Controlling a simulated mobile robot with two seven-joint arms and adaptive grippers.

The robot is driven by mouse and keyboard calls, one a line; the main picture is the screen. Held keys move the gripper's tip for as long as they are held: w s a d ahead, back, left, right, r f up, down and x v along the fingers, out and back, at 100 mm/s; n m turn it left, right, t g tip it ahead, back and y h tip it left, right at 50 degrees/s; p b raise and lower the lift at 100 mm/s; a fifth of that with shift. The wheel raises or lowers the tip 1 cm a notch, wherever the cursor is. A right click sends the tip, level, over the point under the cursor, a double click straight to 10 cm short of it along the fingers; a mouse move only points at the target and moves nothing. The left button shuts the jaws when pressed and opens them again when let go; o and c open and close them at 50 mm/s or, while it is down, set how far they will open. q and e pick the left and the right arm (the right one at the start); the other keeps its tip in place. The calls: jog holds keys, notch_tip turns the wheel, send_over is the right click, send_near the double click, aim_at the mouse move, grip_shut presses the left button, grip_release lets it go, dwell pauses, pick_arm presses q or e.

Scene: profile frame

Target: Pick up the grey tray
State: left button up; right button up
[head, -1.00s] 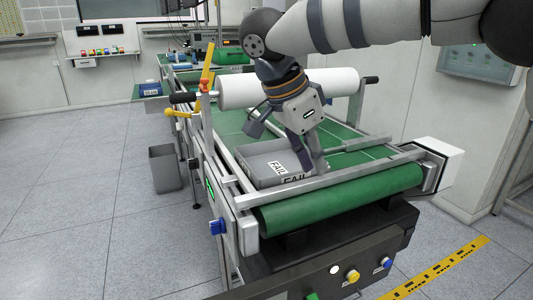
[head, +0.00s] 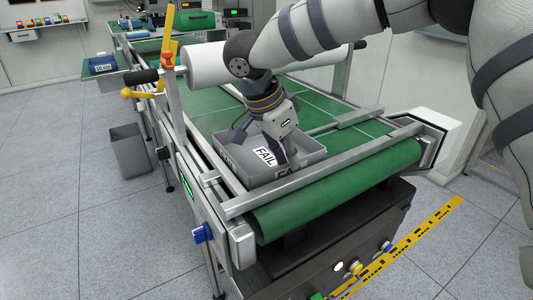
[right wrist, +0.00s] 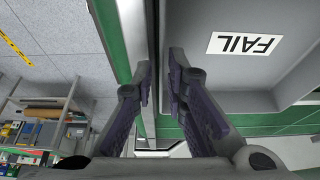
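The grey tray (head: 309,151) lies on the green conveyor behind its front roller, with FAIL labels inside and on its near side. My right gripper (head: 276,160) points down at the tray's near wall; its tips are partly hidden in the head view. In the right wrist view, the two close fingers (right wrist: 159,78) stand on either side of a wall of the tray (right wrist: 227,83), narrowed onto it. I cannot tell whether the tray is lifted off the belt. My left gripper is not in view.
A metal front bar (head: 320,175) and side rail run close around the tray. A white roller (head: 207,66) spans the conveyor behind my arm. A grey bin (head: 129,150) stands on the floor at left. Blue and yellow buttons sit below the front roller.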

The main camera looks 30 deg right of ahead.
jog(key=shift+d+f, duration=0.25)
jog(key=shift+f, duration=0.25)
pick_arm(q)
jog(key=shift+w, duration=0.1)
pick_arm(e)
grip_shut()
jog(key=shift+w+r, duration=0.1)
jog(key=shift+r, duration=0.05)
jog(key=shift+r, duration=0.3)
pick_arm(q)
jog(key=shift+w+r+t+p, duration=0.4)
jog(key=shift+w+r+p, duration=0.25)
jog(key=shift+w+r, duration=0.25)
pick_arm(e)
jog(key=s+r, duration=1.2)
jog(key=s, duration=0.2)
jog(key=shift+r, duration=0.1)
